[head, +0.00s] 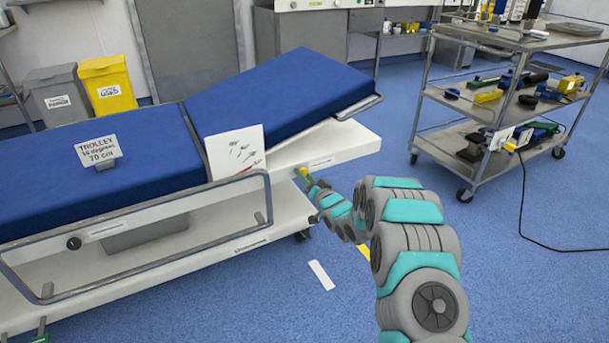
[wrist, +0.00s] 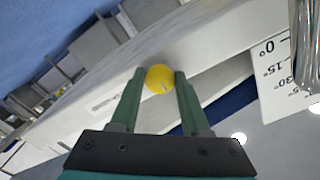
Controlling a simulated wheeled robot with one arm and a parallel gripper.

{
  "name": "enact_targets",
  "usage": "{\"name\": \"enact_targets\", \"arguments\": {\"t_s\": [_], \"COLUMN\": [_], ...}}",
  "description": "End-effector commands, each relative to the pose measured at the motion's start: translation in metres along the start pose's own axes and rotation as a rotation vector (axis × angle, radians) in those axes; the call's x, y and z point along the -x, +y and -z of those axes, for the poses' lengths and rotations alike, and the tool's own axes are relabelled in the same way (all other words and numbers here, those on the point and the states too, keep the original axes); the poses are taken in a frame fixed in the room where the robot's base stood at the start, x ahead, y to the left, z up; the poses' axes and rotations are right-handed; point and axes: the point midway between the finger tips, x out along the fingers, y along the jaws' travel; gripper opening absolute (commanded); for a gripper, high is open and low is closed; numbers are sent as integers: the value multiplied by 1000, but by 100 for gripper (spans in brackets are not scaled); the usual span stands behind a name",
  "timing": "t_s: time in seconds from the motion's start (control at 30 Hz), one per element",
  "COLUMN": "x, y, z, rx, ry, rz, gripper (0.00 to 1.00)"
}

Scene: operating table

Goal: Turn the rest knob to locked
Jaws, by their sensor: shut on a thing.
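The rest knob is a round yellow knob (wrist: 160,78) with a pale pointer mark, on the white side rail of the trolley. In the head view the yellow knob (head: 302,172) shows at the end of my arm, below the raised blue backrest. My gripper (wrist: 160,85) has its two green fingers on either side of the knob and is shut on it. In the head view my gripper (head: 308,181) is small and partly merges with the knob. Any lettering by the knob is too blurred to read.
The blue trolley bed (head: 285,95) has its right section tilted up. A white angle card (head: 236,150) stands beside it; it also shows in the wrist view (wrist: 285,75). A metal side rail (head: 150,205) runs along the front. A tool cart (head: 500,95) stands right.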

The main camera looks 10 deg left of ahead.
Motion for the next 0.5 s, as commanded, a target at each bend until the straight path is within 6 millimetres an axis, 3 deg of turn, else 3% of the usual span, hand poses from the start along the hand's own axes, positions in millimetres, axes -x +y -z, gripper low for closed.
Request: {"name": "enact_targets", "arguments": {"t_s": [0.5], "x": [0], "y": [1], "z": [-1], "rx": [-64], "ry": [-1], "rz": [-2], "gripper": [0]}}
